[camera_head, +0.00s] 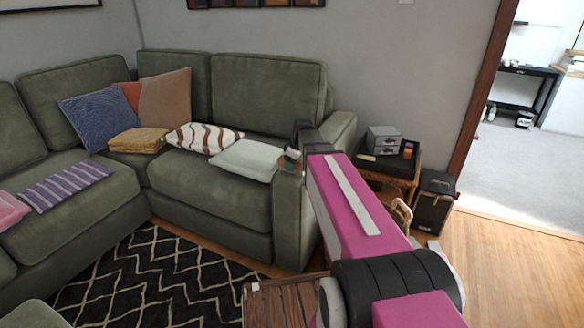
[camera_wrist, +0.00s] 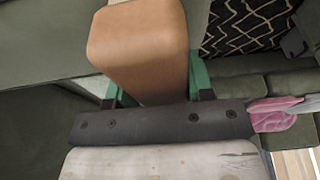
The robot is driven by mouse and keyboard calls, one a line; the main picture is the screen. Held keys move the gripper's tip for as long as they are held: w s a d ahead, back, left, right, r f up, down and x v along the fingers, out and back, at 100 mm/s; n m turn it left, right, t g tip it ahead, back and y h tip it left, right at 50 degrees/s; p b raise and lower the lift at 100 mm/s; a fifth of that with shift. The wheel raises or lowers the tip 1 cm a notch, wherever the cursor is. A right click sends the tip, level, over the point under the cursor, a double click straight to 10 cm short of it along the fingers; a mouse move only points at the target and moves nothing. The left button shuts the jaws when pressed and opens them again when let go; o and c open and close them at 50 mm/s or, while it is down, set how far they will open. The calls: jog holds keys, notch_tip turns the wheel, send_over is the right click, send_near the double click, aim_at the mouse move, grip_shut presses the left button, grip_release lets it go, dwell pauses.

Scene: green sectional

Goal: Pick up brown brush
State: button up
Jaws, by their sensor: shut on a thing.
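The brown brush shows in the wrist view as a smooth tan-brown block with rounded corners (camera_wrist: 138,45). It lies between the two green fingers of my gripper (camera_wrist: 155,84), which is shut on it. The brush reaches from the fingers toward the top of the wrist view, and its lower end is hidden by the dark bar of my gripper. In the head view my gripper (camera_head: 289,163) is small and partly hidden behind my pink arm, near the right arm of the green sofa. I cannot tell there whether the brush touches the sofa.
The green sectional (camera_head: 212,189) fills the left and middle, with several cushions and folded cloths on it. A side table (camera_head: 405,178) with a grey drawer box (camera_head: 383,140) stands right of it, beside a black bin (camera_head: 433,204). Wood floor (camera_head: 510,270) is clear at right.

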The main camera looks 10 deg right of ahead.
notch_tip(320, 180, up, 3)
jog(key=shift+f, duration=0.15)
jog(key=s+a+r, duration=0.6)
jog(key=a+r, duration=0.1)
jog(key=a, duration=0.3)
